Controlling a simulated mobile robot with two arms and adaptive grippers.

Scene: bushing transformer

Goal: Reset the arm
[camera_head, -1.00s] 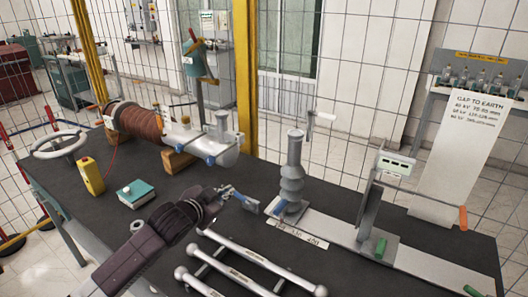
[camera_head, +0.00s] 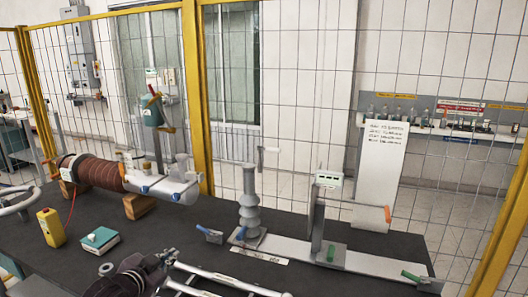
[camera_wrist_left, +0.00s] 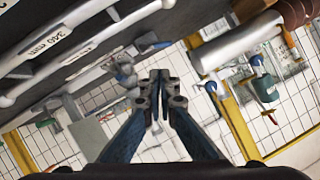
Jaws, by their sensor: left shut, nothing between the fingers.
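My left arm comes in at the bottom left of the head view, dark and jointed. My left gripper (camera_head: 168,258) is low over the front of the dark table (camera_head: 330,278), beside the near ends of the white rods. In the left wrist view the blue fingers of my left gripper (camera_wrist_left: 160,82) meet at their tips and hold nothing. My right gripper is in neither view.
A grey bushing post (camera_head: 249,200) stands on a pale rail. A brown ribbed bushing (camera_head: 100,172) lies on wooden blocks at left. White rods (camera_head: 225,279) lie in front. Mesh fencing stands behind.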

